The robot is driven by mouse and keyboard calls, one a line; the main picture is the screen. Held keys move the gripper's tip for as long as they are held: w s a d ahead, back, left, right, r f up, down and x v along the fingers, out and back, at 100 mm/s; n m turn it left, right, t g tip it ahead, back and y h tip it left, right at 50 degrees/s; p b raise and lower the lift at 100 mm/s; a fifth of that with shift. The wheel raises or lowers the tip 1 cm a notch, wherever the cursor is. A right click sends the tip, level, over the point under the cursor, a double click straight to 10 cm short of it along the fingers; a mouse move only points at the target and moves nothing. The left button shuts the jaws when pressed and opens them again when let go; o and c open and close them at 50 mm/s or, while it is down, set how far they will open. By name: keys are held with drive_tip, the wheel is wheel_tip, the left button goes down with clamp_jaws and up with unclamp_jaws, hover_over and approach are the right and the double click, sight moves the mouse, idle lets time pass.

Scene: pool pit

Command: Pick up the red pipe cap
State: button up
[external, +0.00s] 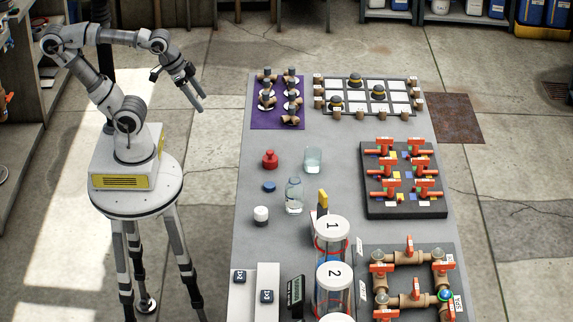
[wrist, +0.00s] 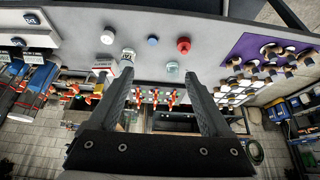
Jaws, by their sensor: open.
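A red pipe cap (external: 270,160) stands on the grey table near its left edge, left of a clear glass (external: 313,160). In the wrist view the red cap (wrist: 183,46) shows beyond the fingertips, right of the middle. My gripper (external: 193,102) is open and empty, raised in the air left of the table, well apart from the cap. In the wrist view my gripper (wrist: 160,75) has its two fingers spread wide with nothing between them.
A blue cap (external: 269,187), a clear bottle (external: 294,197) and a white-topped jar (external: 261,215) stand nearer than the red cap. A purple mat (external: 262,116) with pipe fittings lies behind it. A dark valve board (external: 400,207) is to the right. Table around the cap is bare.

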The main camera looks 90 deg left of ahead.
drive_tip(key=shift+o, duration=0.8)
drive_tip(key=m+y+b, duration=0.5)
drive_tip(key=m+y, duration=0.7)
drive_tip(key=m, duration=1.1)
approach(268, 160)
drive_tip(key=v, duration=0.5)
drive_tip(key=shift+d, duration=0.3)
drive_tip(key=shift+w+a+f, duration=0.1)
drive_tip(key=shift+a+f, duration=0.05)
drive_tip(key=shift+f, duration=0.05)
drive_tip(key=x, duration=0.8)
drive_tip(key=b+x, duration=0.1)
drive_tip(key=x, duration=0.7)
drive_tip(key=shift+w+a, duration=0.1)
drive_tip(key=shift+a, duration=0.4)
